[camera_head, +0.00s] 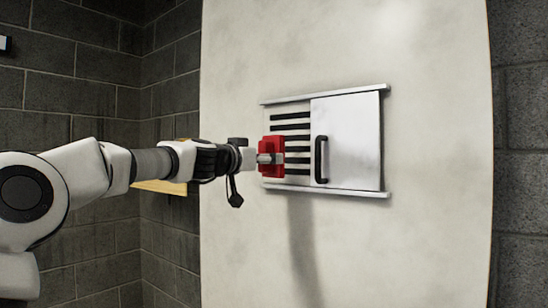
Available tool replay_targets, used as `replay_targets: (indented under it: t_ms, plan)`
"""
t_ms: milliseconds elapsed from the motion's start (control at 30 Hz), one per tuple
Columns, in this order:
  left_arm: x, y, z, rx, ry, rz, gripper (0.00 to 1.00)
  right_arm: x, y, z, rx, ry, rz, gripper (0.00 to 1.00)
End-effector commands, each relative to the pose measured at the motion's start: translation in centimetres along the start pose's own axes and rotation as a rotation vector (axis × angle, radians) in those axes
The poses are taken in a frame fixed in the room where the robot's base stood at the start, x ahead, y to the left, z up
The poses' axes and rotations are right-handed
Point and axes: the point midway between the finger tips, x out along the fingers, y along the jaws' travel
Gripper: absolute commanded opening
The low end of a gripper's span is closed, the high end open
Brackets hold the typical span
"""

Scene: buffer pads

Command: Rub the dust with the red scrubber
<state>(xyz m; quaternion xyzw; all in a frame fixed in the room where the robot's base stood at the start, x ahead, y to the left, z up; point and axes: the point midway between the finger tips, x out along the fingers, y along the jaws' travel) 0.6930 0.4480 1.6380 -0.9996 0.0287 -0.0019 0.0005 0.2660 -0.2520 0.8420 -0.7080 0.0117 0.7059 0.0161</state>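The red scrubber (276,144) is at the end of my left arm, in front of the left part of a slotted vent in the wall panel. My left gripper (262,158) is shut on the scrubber's grey handle. The scrubber overlaps the dark slots (296,149) in the picture; I cannot tell whether it touches them. No distinct dust patch shows on the slots; the pale panel (430,110) has faint grey smudges. My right gripper is not in view.
A white sliding door (350,130) with a black handle (320,159) covers the vent's right side, between an upper rail (325,94) and a lower rail (340,192). A yellow shelf (160,187) is behind my arm. Grey block walls (522,130) flank the panel.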

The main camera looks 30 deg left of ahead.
Motion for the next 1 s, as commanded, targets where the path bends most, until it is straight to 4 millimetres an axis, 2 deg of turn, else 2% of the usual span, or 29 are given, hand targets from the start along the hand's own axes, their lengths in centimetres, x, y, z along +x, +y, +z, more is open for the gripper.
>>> replay_targets:
  t_ms: [300,500,1000]
  plan:
    - [4.2,0.2,0.1,0.002,-0.001,0.003,0.02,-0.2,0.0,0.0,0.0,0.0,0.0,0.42]
    - [6.0,0.2,0.0,0.001,0.0,0.004,0.02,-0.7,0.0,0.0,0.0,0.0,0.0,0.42]
    - [6.3,0.2,0.1,0.0,0.001,0.004,0.02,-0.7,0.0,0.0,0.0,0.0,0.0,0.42]
